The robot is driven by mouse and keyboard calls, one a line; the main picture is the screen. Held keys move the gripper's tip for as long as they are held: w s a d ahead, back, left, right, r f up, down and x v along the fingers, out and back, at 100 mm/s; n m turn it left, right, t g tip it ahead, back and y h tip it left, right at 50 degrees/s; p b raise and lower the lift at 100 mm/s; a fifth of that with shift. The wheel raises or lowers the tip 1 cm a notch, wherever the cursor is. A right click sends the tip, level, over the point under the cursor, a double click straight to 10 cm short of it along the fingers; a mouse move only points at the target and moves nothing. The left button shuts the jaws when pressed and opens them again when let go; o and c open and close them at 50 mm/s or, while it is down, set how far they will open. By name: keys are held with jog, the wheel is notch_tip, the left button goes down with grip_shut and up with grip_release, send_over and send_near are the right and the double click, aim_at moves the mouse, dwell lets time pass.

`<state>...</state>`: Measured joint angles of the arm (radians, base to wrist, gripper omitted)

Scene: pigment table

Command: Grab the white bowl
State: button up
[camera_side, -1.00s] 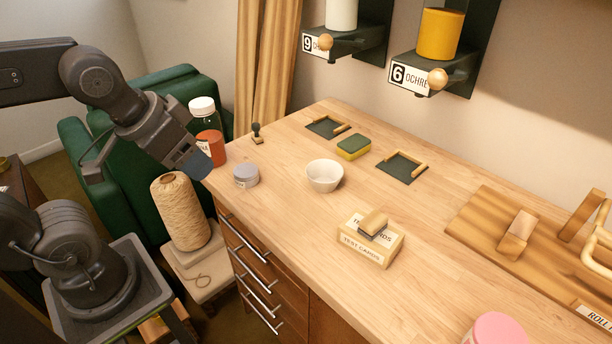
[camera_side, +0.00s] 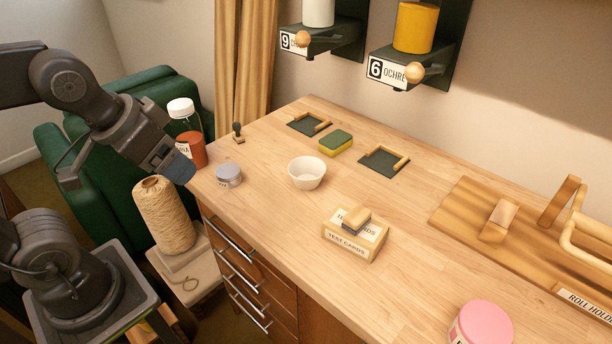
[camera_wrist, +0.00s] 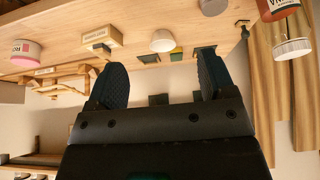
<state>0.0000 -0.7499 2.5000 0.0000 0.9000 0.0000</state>
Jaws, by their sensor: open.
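The small white bowl (camera_side: 307,173) stands upright on the wooden table, near its middle left. In the wrist view the white bowl (camera_wrist: 163,41) shows beyond and between my fingers, upside down in that picture. My gripper (camera_side: 178,168) is off the table's left edge, left of the bowl and well apart from it. In the wrist view my gripper (camera_wrist: 158,80) has its two dark fingers spread, with nothing between them.
A test cards box (camera_side: 355,238), a sponge (camera_side: 336,143) and dark trays (camera_side: 384,161) surround the bowl. A twine cone (camera_side: 165,215) stands below my gripper.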

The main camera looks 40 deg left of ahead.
jog(key=o, duration=0.4)
jog(key=n+g+y, duration=0.1)
jog(key=n+g, duration=0.4)
jog(key=n, duration=1.1)
send_over(306, 174)
jog(key=s+d, duration=0.2)
jog(key=d, duration=0.1)
notch_tip(306, 174, down, 6)
jog(key=f, duration=0.5)
jog(key=a+f, duration=0.1)
jog(key=f, duration=0.7)
jog(key=shift+w+a+f, duration=0.1)
jog(key=shift+a+f, duration=0.05)
jog(key=shift+f, duration=0.1)
